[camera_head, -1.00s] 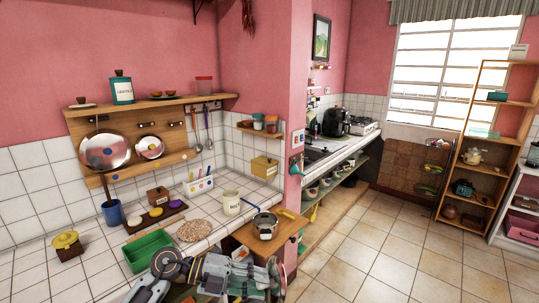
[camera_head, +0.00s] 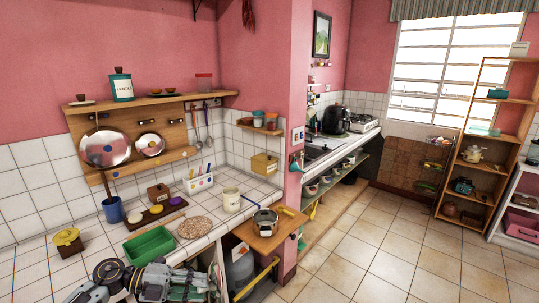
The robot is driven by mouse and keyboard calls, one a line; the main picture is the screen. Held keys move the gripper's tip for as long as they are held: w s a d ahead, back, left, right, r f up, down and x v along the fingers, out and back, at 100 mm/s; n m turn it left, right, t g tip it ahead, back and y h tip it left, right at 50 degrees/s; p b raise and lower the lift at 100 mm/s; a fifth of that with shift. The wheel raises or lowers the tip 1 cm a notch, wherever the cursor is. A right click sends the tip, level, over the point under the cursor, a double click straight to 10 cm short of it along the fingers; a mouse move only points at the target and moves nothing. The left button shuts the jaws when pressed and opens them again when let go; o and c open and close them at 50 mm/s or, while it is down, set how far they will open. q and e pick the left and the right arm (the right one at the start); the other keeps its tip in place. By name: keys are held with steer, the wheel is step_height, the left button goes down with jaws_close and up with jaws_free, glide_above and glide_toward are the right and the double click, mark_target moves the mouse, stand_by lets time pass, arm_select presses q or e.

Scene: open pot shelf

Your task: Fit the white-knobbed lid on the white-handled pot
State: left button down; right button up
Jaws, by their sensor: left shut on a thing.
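My left gripper (camera_head: 208,284) is low at the bottom of the head view, in front of the counter's front edge. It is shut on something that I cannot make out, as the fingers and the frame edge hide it. A metal pot (camera_head: 265,222) stands on the small wooden side table, with a handle toward the upper left; its handle colour is too small to be sure of. I cannot tell which thing is the white-knobbed lid. My right gripper is out of view.
A green bin (camera_head: 150,245), a round woven mat (camera_head: 194,228), a cream canister (camera_head: 231,200) and a yellow lidded pot (camera_head: 67,241) crowd the tiled counter. The wooden side table (camera_head: 262,240) juts out at its right end. The tiled floor (camera_head: 400,245) to the right is clear.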

mark_target(210, 274)
arm_select(q)
steer(key=shift+w+d+r+n+t, duration=0.1)
steer(key=shift+w+d+n+t, duration=0.2)
steer(key=shift+d, duration=0.35)
steer(key=shift+w+d+r+n+t, duration=0.1)
steer(key=shift+d+n+t, duration=0.1)
steer(key=shift+d+t, duration=0.3)
steer(key=shift+w+d+r+n+t+y, duration=0.15)
steer(key=shift+w+d+n+t+y, duration=0.05)
steer(key=shift+d+n+t, duration=0.3)
steer(key=shift+w+d+r+n+t+y, duration=0.1)
steer(key=shift+w+d+n+t+y, duration=0.1)
steer(key=shift+d+n+t, duration=0.25)
steer(key=shift+w+d+r+n+t+y, duration=0.2)
steer(key=shift+w+n+t+y, duration=0.2)
steer(key=shift+n+t, duration=0.35)
steer(key=shift+w+a+f+n+t+y, duration=0.1)
steer(key=shift+w+a+n+t+y, duration=0.2)
steer(key=shift+n+t+y, duration=0.3)
steer(key=shift+w+a+f+n+t+y, duration=0.15)
steer(key=shift+a+n+t+y, duration=0.15)
steer(key=shift+n+t, duration=0.35)
steer(key=shift+t, duration=0.25)
steer(key=shift+a, duration=0.1)
steer(key=shift+a+f+y, duration=0.15)
steer(key=shift+y, duration=0.15)
steer(key=shift+w+a+f+n+t+y, duration=0.1)
steer(key=shift+a+f+n+t+y, duration=0.35)
steer(key=shift+a+n+t, duration=0.2)
